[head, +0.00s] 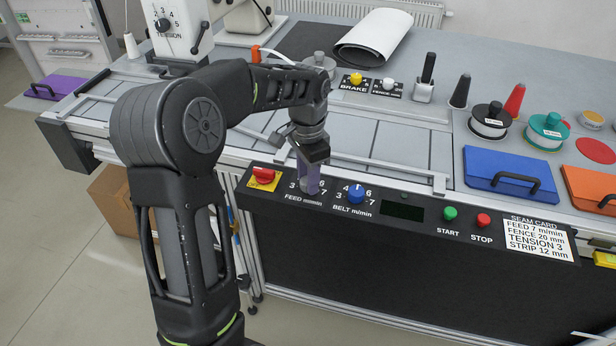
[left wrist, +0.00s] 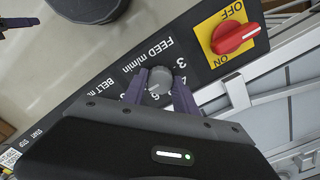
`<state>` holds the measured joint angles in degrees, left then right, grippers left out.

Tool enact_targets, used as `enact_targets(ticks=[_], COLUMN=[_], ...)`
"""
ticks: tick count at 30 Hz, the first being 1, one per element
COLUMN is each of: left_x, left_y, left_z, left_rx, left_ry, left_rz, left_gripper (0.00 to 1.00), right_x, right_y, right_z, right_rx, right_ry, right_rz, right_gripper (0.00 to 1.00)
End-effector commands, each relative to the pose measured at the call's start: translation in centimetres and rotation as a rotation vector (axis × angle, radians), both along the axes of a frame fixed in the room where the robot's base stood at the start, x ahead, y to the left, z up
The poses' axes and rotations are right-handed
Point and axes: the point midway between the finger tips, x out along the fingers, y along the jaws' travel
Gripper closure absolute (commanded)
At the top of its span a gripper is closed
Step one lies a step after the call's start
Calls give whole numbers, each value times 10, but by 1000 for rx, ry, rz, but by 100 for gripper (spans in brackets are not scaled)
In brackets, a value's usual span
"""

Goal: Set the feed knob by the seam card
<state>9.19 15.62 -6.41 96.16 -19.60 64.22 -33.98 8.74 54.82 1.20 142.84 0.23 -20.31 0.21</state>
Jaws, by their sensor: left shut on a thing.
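The feed knob (left wrist: 159,81) is a grey round knob on the dark front panel (head: 400,208), above the FEED m/min label in the head view. My left gripper (head: 308,186) comes down over it and hides most of it there. In the left wrist view its purple fingers (left wrist: 159,86) are shut on the knob, one on each side. The knob's exact setting is hard to read; 3, 6 and 7 of its scale show in the head view. The seam card (head: 537,236) at the panel's right end reads FEED 7 m/min, FENCE 20 mm, TENSION 3, STRIP 12 mm.
A red switch (head: 264,174) on a yellow plate sits left of the feed knob. The blue belt knob (head: 356,193) is close on its right. Farther right are the green start button (head: 450,213) and red stop button (head: 483,220). Brake and fence knobs stand behind.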

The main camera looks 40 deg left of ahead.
Motion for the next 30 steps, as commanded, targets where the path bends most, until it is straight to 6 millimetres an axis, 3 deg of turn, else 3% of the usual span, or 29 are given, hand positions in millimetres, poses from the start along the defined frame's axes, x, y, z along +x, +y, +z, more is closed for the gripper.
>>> enact_targets(ticks=[1,2,9,20,30], left_x=[1,1,0,1,1], left_y=[1,1,0,0,0], left_z=[1,1,1,4,52], left_rx=[2,2,1,1,1], left_ry=[-3,-3,-2,-3,-5], left_rz=[-1,-1,0,0,0], left_gripper=[100,65,46,44,44], right_x=[0,0,0,0,1], right_y=[0,0,0,0,0], right_z=[0,0,0,-1,-6], right_rx=[0,0,0,0,2], right_ry=[0,0,0,0,-3], right_rz=[0,0,0,0,0], right_gripper=[64,64,64,64,64])
